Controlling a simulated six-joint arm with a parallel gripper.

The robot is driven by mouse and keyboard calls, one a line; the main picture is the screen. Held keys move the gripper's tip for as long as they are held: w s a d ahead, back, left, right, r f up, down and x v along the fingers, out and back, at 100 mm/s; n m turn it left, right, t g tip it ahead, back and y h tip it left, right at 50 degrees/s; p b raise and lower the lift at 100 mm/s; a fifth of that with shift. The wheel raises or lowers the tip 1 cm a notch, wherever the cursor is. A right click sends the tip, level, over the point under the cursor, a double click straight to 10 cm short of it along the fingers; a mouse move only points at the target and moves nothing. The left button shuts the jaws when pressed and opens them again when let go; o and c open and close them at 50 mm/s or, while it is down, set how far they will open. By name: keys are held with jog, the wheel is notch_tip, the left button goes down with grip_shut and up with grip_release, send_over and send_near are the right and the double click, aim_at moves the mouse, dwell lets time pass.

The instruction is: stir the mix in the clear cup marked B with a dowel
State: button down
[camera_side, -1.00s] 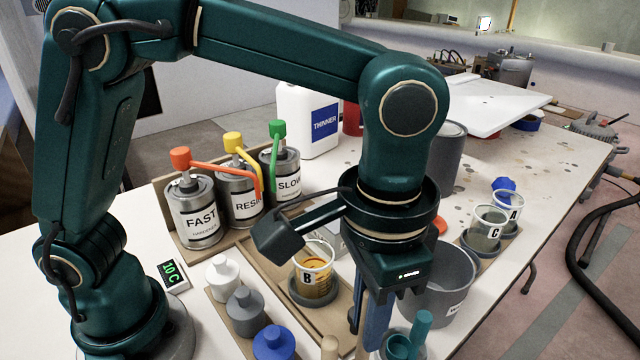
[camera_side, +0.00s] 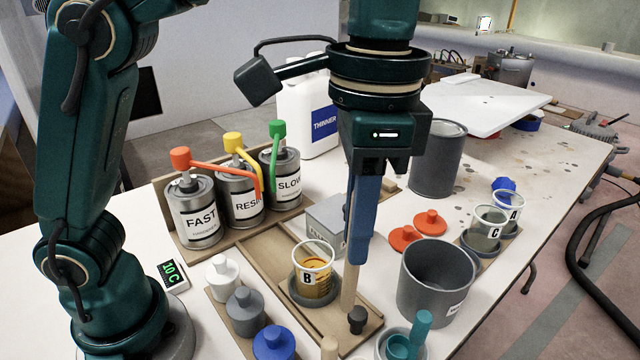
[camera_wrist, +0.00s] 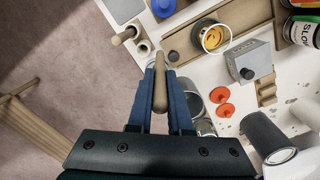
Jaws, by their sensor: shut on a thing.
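The clear cup marked B (camera_side: 313,272) holds an amber mix and stands upright in a round grey holder on a wooden tray. It also shows in the wrist view (camera_wrist: 212,40), with yellow-orange contents. My gripper (camera_side: 358,255) points down, to the right of cup B in the side view. Its blue fingers are shut on a pale wooden dowel (camera_side: 348,288), which hangs below the fingertips. The dowel (camera_wrist: 160,82) shows between the fingers in the wrist view. It is outside the cup. How high its lower end hangs above the tray is hard to tell.
A grey pot (camera_side: 437,283) stands to the right of my gripper, and a grey box (camera_side: 325,222) stands behind cup B. Lidded bottles (camera_side: 245,308) stand in front left. Another dowel (camera_side: 330,347) shows at the front edge. Cup C (camera_side: 487,232) and cup A (camera_side: 507,205) stand farther right.

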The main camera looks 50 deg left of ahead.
jog(key=w+a+r+n, duration=0.2)
jog(key=w+a, duration=0.2)
jog(key=a, duration=0.8)
notch_tip(320, 180, down, 11)
jog(key=shift+s+d+f, duration=0.15)
dwell(0.6)
dwell(0.5)
